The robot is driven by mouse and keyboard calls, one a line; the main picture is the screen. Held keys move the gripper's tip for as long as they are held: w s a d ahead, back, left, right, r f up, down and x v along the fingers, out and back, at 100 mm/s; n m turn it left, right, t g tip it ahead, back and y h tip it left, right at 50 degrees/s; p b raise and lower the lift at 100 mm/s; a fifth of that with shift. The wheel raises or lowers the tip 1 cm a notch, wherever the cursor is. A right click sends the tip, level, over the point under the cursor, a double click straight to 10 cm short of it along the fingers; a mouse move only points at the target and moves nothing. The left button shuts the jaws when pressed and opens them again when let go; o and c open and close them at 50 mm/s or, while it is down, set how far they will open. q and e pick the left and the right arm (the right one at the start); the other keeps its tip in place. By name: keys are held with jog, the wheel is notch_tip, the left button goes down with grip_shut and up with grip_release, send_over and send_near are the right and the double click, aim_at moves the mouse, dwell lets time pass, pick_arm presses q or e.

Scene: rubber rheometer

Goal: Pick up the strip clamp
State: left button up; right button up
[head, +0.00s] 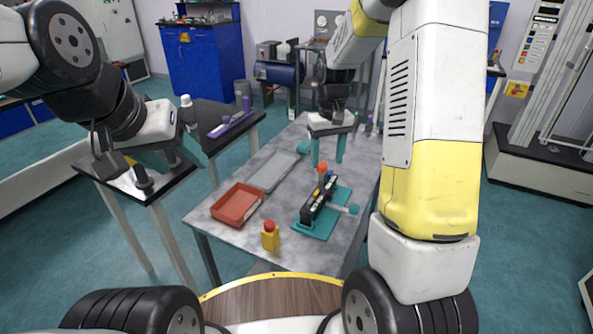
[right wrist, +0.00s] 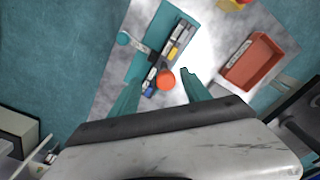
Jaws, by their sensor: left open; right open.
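A long black block with coloured parts, which I take for the strip clamp (head: 311,210), lies on a teal mat (head: 307,230) on the grey table. An orange ball knob (head: 323,168) stands at its far end, and a teal knob sticks out to its right. My right gripper (head: 328,162) is open and points down above the block's far end. In the right wrist view the block (right wrist: 172,47) and the orange knob (right wrist: 166,79) appear between its open fingers (right wrist: 158,92), with nothing held. My left gripper (head: 178,163) is open and empty over the black side table at left.
A red tray (head: 237,204) and a grey tray (head: 272,171) lie left of the mat. A purple item and a bottle (head: 187,108) are on the black side table (head: 218,115).

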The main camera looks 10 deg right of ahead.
aim_at(321, 178)
jog(key=shift+w+a+f, duration=0.2)
jog(key=shift+w+f, duration=0.2)
jog(key=shift+f, duration=0.1)
jog(key=shift+w+f, duration=0.15)
jog(key=shift+f, duration=0.25)
jog(key=f, duration=0.7)
jog(key=shift+w+a, duration=0.1)
jog(key=shift+a, duration=0.25)
jog(key=shift+c, duration=0.2)
grip_shut()
